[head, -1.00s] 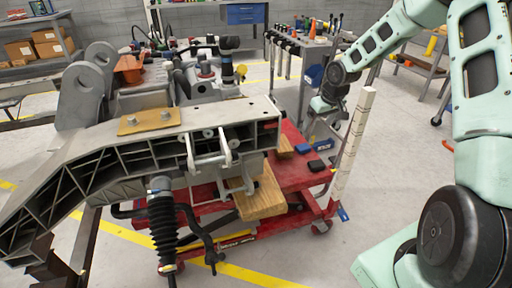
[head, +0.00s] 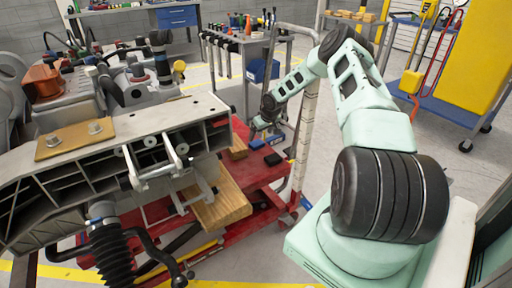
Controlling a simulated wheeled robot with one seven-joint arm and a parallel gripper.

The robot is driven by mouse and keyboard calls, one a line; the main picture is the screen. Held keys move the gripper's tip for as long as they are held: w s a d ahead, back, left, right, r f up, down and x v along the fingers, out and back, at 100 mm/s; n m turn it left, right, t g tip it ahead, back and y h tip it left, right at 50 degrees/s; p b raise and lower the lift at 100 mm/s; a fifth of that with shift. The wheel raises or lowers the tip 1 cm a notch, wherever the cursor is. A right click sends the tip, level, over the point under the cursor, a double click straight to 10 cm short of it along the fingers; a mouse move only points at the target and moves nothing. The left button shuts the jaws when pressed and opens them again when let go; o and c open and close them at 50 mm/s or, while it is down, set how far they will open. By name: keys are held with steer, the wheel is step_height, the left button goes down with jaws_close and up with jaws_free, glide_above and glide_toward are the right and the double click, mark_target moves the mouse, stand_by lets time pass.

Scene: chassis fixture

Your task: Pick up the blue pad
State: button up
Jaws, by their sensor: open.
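A small dark blue pad (head: 257,143) lies on the red cart (head: 262,176), beside the grey chassis fixture. A darker, nearly black pad (head: 273,159) lies just in front of it and to its right. My gripper (head: 257,127) is at the end of my arm, which reaches in from the right. It appears just above and behind the blue pad, small in the picture. It is open, and I see nothing held in it. I cannot tell the exact gap between the fingers and the pad.
The grey chassis casting (head: 120,140) with its brackets fills the left. A wooden block (head: 222,203) sticks out below it. A pale upright post (head: 304,130) stands at the cart's right side, near my forearm. A tool trolley (head: 235,50) stands behind. Floor lies open at right.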

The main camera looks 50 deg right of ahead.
mark_target(257, 143)
steer(key=shift+b+x, duration=0.4)
steer(key=shift+x, duration=2.9)
steer(key=c, duration=1.1)
